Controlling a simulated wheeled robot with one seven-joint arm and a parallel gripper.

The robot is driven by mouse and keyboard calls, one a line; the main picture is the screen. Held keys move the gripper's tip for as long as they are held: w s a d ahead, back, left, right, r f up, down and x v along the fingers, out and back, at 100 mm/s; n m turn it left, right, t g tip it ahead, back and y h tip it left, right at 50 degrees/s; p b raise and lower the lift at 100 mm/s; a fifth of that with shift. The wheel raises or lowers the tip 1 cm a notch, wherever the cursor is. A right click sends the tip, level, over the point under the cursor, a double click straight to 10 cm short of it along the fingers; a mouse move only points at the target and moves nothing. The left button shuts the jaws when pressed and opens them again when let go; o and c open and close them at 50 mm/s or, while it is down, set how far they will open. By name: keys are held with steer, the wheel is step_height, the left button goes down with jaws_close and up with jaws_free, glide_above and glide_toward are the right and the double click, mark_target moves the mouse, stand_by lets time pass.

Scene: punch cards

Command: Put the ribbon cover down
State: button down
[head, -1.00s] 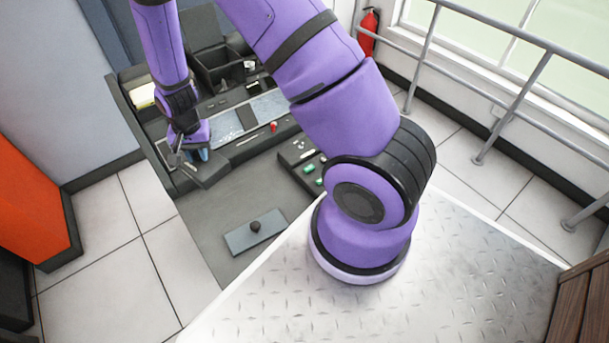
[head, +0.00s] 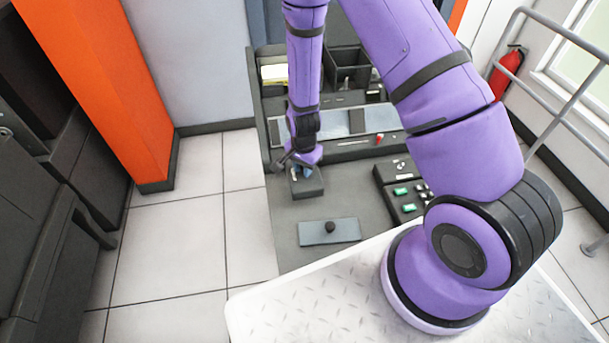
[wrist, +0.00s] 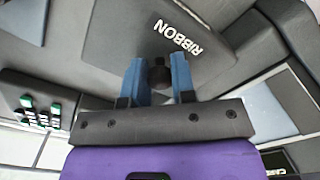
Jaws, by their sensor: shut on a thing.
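My gripper (head: 301,174) is low over the left side of the grey desk, at a dark raised block (head: 310,186). In the wrist view its two blue fingers (wrist: 161,75) are shut on a round dark knob (wrist: 159,72). Under the knob is a dark grey surface marked RIBBON (wrist: 118,38), which I take for the ribbon cover. The fingers hide part of it. I cannot tell whether the cover rests on the block or is slightly above it.
A blue-grey plate (head: 312,234) with a dark knob lies nearer on the desk. Bare desk (head: 290,211) lies between block and plate.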

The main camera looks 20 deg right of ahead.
steer(key=shift+f, duration=2)
steer(key=c, duration=0.9)
jaws_free()
steer(key=shift+f, duration=0.1)
steer(key=shift+c, duration=0.2)
